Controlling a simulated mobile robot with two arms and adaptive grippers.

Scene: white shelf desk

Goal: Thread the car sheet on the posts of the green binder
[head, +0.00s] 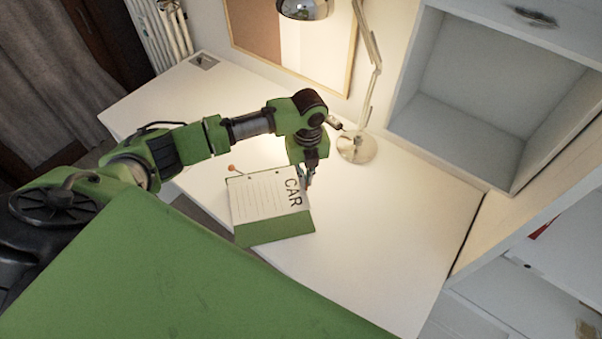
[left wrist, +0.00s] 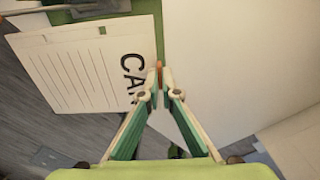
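The car sheet (head: 264,198) is white with ruled lines, the letters CAR along its right side and two dark holes near its far edge. It lies over the green binder (head: 275,230) on the desk, and the binder's near side shows below it. My left gripper (head: 307,183) is at the sheet's right edge. In the left wrist view the fingertips (left wrist: 160,72) are closed together around a small orange tab at the edge of the sheet (left wrist: 85,75), covering part of the lettering. The binder's metal mechanism (left wrist: 88,8) shows past the holes; whether posts pass through them is unclear.
A desk lamp (head: 356,147) stands just behind my left gripper. A small orange ball (head: 231,168) shows at the sheet's far left corner. The white desk (head: 390,220) is clear to the right, up to a shelf unit (head: 490,150).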

